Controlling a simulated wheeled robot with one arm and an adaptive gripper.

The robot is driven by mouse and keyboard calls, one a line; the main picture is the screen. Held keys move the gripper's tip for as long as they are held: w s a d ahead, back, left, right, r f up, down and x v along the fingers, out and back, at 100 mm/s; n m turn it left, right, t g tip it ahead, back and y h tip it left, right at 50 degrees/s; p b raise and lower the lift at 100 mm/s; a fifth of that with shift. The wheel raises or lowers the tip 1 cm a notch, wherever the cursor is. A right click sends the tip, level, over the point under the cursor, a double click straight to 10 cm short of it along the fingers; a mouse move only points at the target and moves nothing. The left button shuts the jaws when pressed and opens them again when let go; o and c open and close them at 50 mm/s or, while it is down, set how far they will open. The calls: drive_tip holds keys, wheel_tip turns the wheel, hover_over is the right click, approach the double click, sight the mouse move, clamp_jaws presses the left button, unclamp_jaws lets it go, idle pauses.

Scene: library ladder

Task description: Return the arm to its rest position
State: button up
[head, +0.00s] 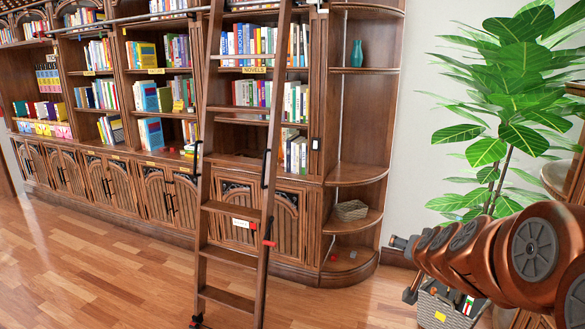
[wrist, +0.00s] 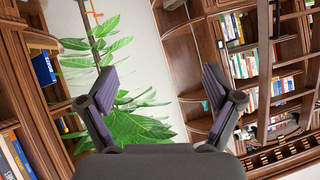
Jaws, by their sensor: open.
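My arm shows in copper and grey at the lower right of the head view, reaching left in front of the plant. My gripper (head: 398,268) is at its left end, small and partly side-on there. In the wrist view my gripper (wrist: 155,92) has its two dark fingers spread wide apart with nothing between them. Behind the gap are green leaves and a pale wall. The gripper touches nothing that I can see.
A wooden ladder (head: 263,196) leans on the long bookcase (head: 180,158). Rounded corner shelves (head: 355,174) hold a teal vase (head: 357,53) and a basket (head: 351,210). A leafy plant (head: 515,90) stands close to my arm. A grey basket (head: 436,308) sits below it. Wooden floor (head: 90,270) is clear at left.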

drive_tip(key=s+a+f+n+g+y, duration=0.25)
drive_tip(key=s+a, duration=0.25)
drive_tip(key=a, duration=0.4)
drive_tip(key=s+a+f+n+g+y, duration=0.1)
drive_tip(key=s+a+f+g, duration=0.2)
drive_tip(key=s, duration=0.6)
drive_tip(key=s+a+f+n+g+y, duration=0.1)
drive_tip(key=s+a+f+n+g, duration=0.1)
drive_tip(key=s+a, duration=0.3)
drive_tip(key=s+g, duration=0.1)
drive_tip(key=s, duration=0.3)
drive_tip(key=shift+s+f, duration=0.4)
drive_tip(key=s+g, duration=0.1)
drive_tip(key=s, duration=0.3)
drive_tip(key=s+d+g+h, duration=0.1)
drive_tip(key=s+g, duration=0.1)
drive_tip(key=s, duration=0.3)
drive_tip(key=s+d+n+g, duration=0.1)
drive_tip(key=s, duration=0.3)
drive_tip(key=shift+s+d+f+h, duration=0.1)
drive_tip(key=shift+s+f+h, duration=0.05)
drive_tip(key=shift+f+h, duration=0.15)
drive_tip(key=shift+c, duration=0.2)
